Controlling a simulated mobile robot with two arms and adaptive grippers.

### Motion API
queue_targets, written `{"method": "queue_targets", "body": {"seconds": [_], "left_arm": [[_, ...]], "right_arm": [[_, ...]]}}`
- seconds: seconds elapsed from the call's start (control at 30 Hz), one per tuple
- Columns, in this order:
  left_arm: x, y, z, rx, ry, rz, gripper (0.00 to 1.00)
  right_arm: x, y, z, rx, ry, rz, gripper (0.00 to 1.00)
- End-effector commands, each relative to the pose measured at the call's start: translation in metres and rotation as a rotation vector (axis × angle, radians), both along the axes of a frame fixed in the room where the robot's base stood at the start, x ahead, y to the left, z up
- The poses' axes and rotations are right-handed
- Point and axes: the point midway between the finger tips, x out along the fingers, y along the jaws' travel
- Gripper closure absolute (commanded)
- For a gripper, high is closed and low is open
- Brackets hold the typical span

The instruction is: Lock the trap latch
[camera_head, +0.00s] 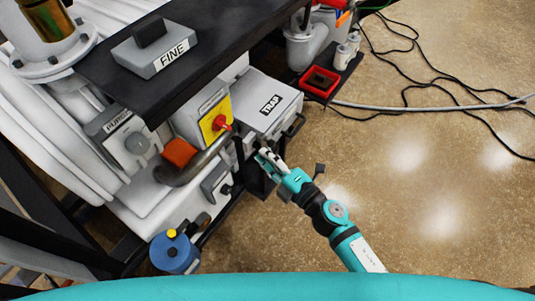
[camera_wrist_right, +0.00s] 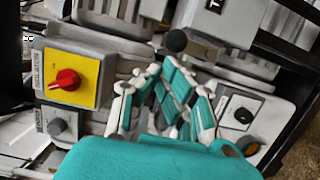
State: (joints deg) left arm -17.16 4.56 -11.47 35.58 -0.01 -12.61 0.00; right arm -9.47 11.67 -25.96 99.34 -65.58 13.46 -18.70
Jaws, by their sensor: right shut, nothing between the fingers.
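The white box labelled TRAP (camera_head: 268,103) stands beside the yellow switch plate, under the edge of the dark shelf. A dark handle (camera_head: 294,126) shows on its right side, and part of the box shows at the top of the right wrist view (camera_wrist_right: 222,22). A round black knob (camera_wrist_right: 175,41) sits just beyond my fingers in that view; I cannot tell whether it is the latch. My right gripper (camera_head: 264,157) is shut and empty, just in front of and below the TRAP box. It also shows in the right wrist view (camera_wrist_right: 168,78). My left gripper is out of view.
The FINE box (camera_head: 155,47) sits on the dark shelf (camera_head: 215,55). Cables (camera_head: 420,75) cross the otherwise clear floor at right.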

Motion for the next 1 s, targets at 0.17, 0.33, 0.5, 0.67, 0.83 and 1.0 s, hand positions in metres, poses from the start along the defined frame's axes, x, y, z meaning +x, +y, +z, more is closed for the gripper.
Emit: {"method": "queue_targets", "body": {"seconds": [0.17,0.33,0.5,0.67,0.83,1.0], "left_arm": [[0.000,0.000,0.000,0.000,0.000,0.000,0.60],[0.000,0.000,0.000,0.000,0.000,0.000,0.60],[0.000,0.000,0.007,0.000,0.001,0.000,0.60],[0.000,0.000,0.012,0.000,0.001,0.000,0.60],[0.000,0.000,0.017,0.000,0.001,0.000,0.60],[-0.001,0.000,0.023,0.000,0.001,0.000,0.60]], "right_arm": [[0.001,-0.001,0.000,0.000,0.000,0.000,1.00],[0.001,-0.001,0.000,0.001,0.001,0.000,1.00],[0.002,-0.002,0.003,0.012,0.017,0.000,1.00],[0.003,-0.003,0.004,0.032,0.044,0.000,1.00],[0.004,-0.004,0.005,0.045,0.063,0.000,1.00],[0.006,-0.005,0.006,0.062,0.086,0.000,1.00]]}}
